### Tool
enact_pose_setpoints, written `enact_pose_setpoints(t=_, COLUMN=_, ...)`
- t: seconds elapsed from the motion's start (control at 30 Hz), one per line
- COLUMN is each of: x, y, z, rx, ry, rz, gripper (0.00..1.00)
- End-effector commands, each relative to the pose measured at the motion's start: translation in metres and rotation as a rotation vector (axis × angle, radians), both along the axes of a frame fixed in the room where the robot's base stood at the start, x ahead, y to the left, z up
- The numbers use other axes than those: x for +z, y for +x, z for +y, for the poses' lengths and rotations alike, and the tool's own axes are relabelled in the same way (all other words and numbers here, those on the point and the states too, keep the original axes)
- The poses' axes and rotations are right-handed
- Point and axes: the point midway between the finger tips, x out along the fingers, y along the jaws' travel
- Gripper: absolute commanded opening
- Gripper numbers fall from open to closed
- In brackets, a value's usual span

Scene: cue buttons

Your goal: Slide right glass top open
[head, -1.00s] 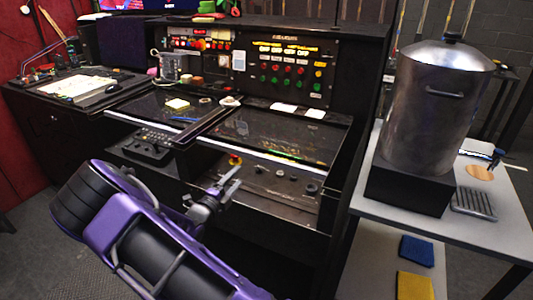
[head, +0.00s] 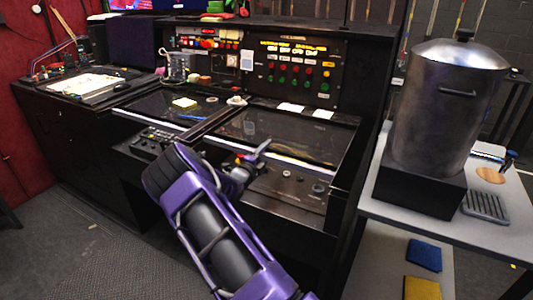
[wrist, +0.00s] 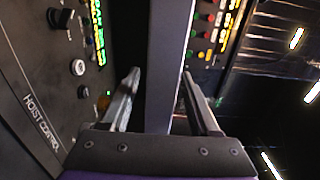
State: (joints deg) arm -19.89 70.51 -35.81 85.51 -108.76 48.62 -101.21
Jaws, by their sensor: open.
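The right glass top (head: 290,132) is a dark, glossy panel set in the right half of the black console. A dark divider bar separates it from the left glass top (head: 165,105). My gripper (head: 262,150) is at the front edge of the right glass top, over the lower control panel. In the wrist view my gripper (wrist: 160,75) is open, with one finger on each side of a straight grey bar (wrist: 168,50). I cannot tell whether the fingers touch the bar, or whether it belongs to the glass top.
A panel marked "HOIST CONTROL" (wrist: 42,118) with knobs lies left of my fingers. White cards (head: 291,108) lie behind the right glass. A button panel (head: 295,72) stands at the back.

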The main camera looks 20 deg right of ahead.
Motion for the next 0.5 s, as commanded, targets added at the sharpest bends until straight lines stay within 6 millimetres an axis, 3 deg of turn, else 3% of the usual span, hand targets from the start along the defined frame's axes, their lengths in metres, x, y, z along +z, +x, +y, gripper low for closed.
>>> enact_pose_setpoints(t=0.3, x=0.0003, y=0.0019, z=-0.0022, rx=0.0, ry=0.0, rz=0.0, gripper=0.62)
enact_pose_setpoints(t=0.5, x=0.0003, y=0.0017, z=-0.0021, rx=0.0, ry=0.0, rz=0.0, gripper=0.27)
